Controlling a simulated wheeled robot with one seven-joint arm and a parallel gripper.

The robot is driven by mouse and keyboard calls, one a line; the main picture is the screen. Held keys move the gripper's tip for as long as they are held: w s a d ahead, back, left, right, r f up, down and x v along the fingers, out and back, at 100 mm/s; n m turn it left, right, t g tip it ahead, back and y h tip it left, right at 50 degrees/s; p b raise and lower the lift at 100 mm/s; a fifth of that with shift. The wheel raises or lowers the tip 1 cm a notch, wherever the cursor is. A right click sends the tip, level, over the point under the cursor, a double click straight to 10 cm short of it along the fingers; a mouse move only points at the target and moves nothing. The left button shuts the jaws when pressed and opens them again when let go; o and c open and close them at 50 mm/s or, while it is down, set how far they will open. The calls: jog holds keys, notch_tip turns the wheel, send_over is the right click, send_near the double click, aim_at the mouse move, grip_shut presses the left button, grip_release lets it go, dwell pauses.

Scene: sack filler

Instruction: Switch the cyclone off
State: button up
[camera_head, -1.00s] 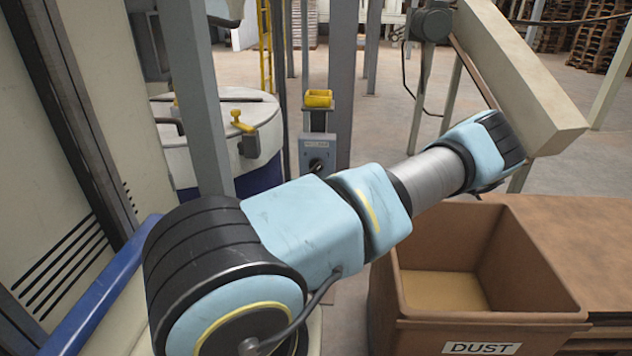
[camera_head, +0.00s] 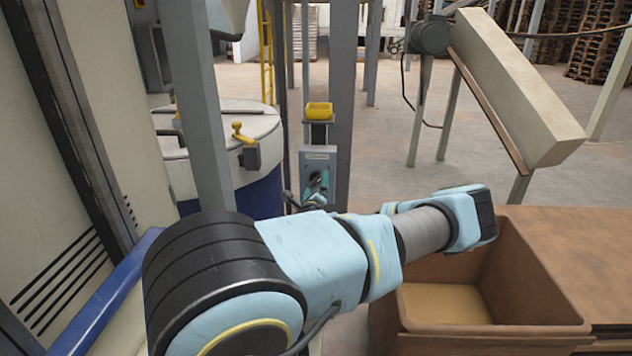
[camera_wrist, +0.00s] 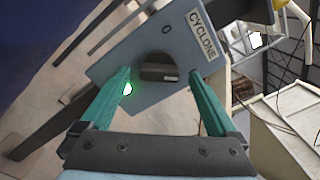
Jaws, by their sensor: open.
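The cyclone switch box (camera_wrist: 172,65) is a blue-grey panel labelled CYCLONE. In the head view the box (camera_head: 318,158) is fixed on a post below a yellow tray. My gripper (camera_wrist: 163,72) has two green fingers spread apart, one on each side of the knob. They appear clear of it, but I cannot tell their exact depth. In the head view my arm partly hides the lower box.
A brown DUST bin (camera_head: 541,270) stands at the right, beside a brown table. A white drum (camera_head: 232,135) with a yellow-handled latch is left of the switch post. A grey upright (camera_head: 343,100) stands close behind the box. A beige sloping chute (camera_head: 515,90) is at the upper right.

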jog(key=shift+w, duration=0.7)
jog(key=shift+c, duration=0.3)
jog(key=c, duration=1.3)
